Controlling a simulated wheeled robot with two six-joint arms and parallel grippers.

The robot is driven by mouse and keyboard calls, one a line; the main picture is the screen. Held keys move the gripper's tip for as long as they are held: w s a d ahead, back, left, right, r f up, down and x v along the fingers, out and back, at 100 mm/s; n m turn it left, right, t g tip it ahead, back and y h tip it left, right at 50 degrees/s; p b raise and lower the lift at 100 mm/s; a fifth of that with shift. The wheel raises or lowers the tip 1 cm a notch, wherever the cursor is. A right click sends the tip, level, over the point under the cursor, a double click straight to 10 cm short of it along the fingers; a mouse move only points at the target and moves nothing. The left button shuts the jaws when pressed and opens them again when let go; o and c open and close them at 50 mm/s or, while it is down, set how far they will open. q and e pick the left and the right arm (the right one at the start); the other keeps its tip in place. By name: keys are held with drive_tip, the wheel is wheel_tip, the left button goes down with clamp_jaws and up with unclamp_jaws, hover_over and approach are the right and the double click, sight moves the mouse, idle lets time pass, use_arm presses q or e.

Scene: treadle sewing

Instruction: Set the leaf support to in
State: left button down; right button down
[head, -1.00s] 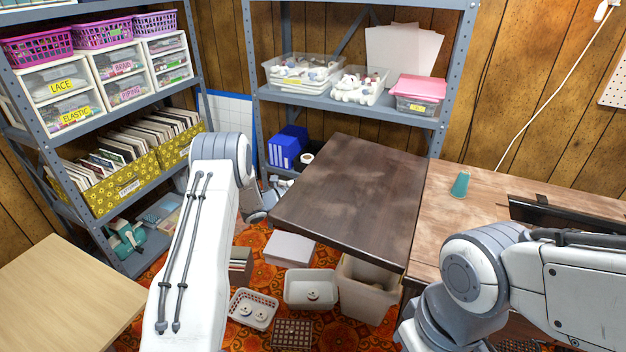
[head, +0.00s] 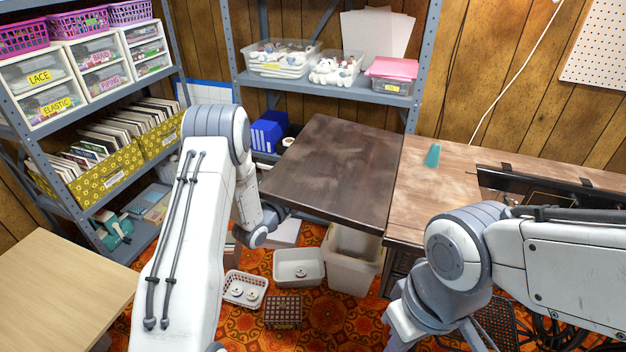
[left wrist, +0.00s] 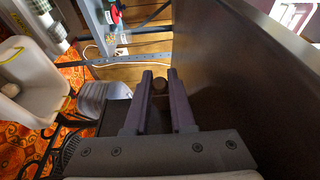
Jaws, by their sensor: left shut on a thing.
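The dark wooden table leaf (head: 335,170) sticks out level to the left of the brown sewing table (head: 440,190). My left arm reaches to the leaf's left front edge, and its gripper is hidden in the head view. In the left wrist view, the leaf's dark underside (left wrist: 235,75) fills the right. There my left gripper (left wrist: 160,76) is shut on a small round brown knob (left wrist: 160,85), apparently the end of the leaf support. The rest of the support is hidden.
Below the leaf stand a beige bin (head: 352,258), a white tub (head: 298,268), a white basket (head: 244,290) and a brown woven basket (head: 283,311). Shelves stand at left and behind. A pale table (head: 55,290) is at lower left. A teal object (head: 432,156) stands on the sewing table.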

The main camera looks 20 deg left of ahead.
use_arm(q)
drive_tip(key=shift+s+d+y, duration=0.3)
drive_tip(key=shift+s+d, duration=0.2)
drive_tip(key=shift+s, duration=0.3)
drive_tip(key=shift+a, duration=0.1)
drive_tip(key=c, duration=0.8)
unclamp_jaws()
drive_tip(key=shift+a, duration=0.1)
drive_tip(key=v, duration=1)
drive_tip(key=shift+s+f, duration=0.1)
drive_tip(key=shift+s, duration=0.1)
